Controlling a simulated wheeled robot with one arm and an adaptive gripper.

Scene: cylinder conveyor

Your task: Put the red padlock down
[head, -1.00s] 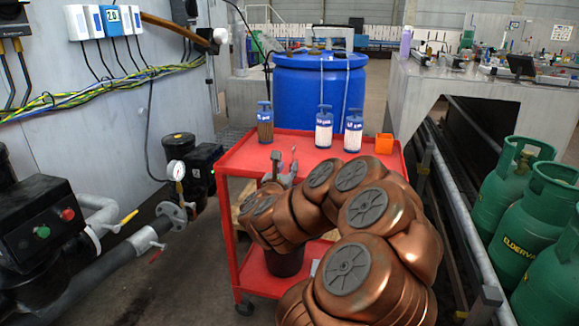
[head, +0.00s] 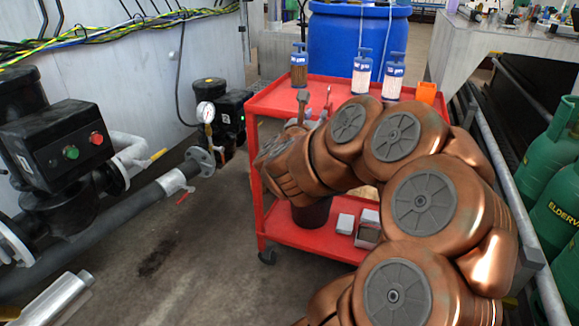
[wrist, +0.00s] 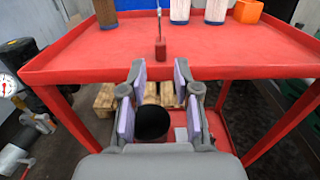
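The red padlock (wrist: 160,48) stands upright on the red cart's top (wrist: 90,60), near its front edge. Its body is small and dark red, with a thin grey shackle above, seen edge-on. In the head view it is a small thin shape (head: 328,100), hard to make out. My gripper (wrist: 160,76) is open, with nothing between its pale-padded fingers. The padlock is just beyond the fingertips, apart from them and roughly centred. In the head view my gripper (head: 304,108) is at the cart's near edge, partly hidden by my copper arm.
Several blue-capped bottles (head: 362,72) and an orange box (head: 426,92) stand farther back on the cart. A dark bucket (wrist: 152,122) and grey boxes (head: 345,223) are on its lower shelf. A pipe with a gauge (head: 205,112) is at left; green gas cylinders (head: 548,160) at right.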

